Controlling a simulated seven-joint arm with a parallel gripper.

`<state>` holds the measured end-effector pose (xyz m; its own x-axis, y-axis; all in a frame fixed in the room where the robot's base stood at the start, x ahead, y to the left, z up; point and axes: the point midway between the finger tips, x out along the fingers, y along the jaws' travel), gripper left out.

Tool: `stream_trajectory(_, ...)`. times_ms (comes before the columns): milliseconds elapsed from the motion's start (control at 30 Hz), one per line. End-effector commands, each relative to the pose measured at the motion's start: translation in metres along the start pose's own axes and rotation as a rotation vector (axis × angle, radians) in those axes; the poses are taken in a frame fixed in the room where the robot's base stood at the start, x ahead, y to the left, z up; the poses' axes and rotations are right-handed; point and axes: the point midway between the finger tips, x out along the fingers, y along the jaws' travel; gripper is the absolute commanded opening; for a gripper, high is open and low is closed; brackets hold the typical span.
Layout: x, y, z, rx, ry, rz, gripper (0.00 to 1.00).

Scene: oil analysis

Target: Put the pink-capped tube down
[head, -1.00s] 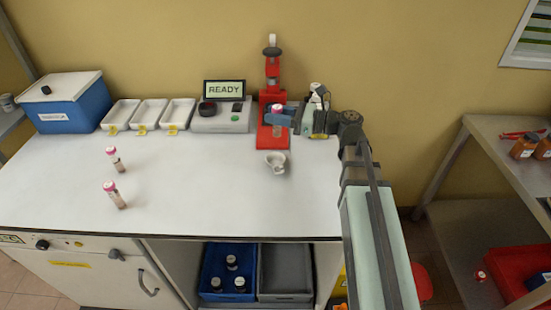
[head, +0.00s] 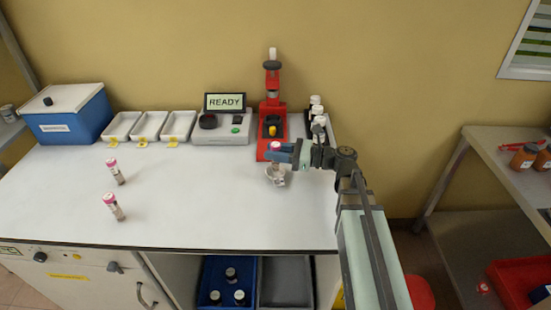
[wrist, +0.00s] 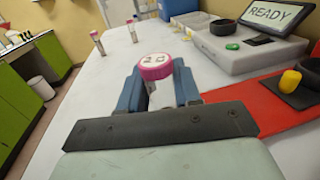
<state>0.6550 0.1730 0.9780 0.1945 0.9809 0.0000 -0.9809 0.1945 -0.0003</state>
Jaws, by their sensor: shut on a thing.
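My gripper (head: 283,152) is shut on a pink-capped tube (wrist: 155,72), which is upright between the blue fingers. The cap has dark marks on top. In the head view the tube's pink cap (head: 275,146) shows at the fingertips. Two other pink-capped tubes, a far one (head: 115,172) and a nearer one (head: 113,206), stand on the left of the bench (head: 200,210).
A red press stand (head: 271,105) is behind my gripper. Left of it are a grey device with a READY screen (head: 225,102), white trays (head: 150,127) and a blue box (head: 68,113). The middle of the bench is clear.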

Motion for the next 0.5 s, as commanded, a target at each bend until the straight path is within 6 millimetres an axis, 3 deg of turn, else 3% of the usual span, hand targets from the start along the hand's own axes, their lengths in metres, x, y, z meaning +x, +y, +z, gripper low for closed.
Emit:
stream_trajectory(200,0.000,0.000,-0.024,0.002,0.000,0.000,0.04)
stream_trajectory(500,0.000,0.000,-0.027,0.001,0.000,0.000,0.04)
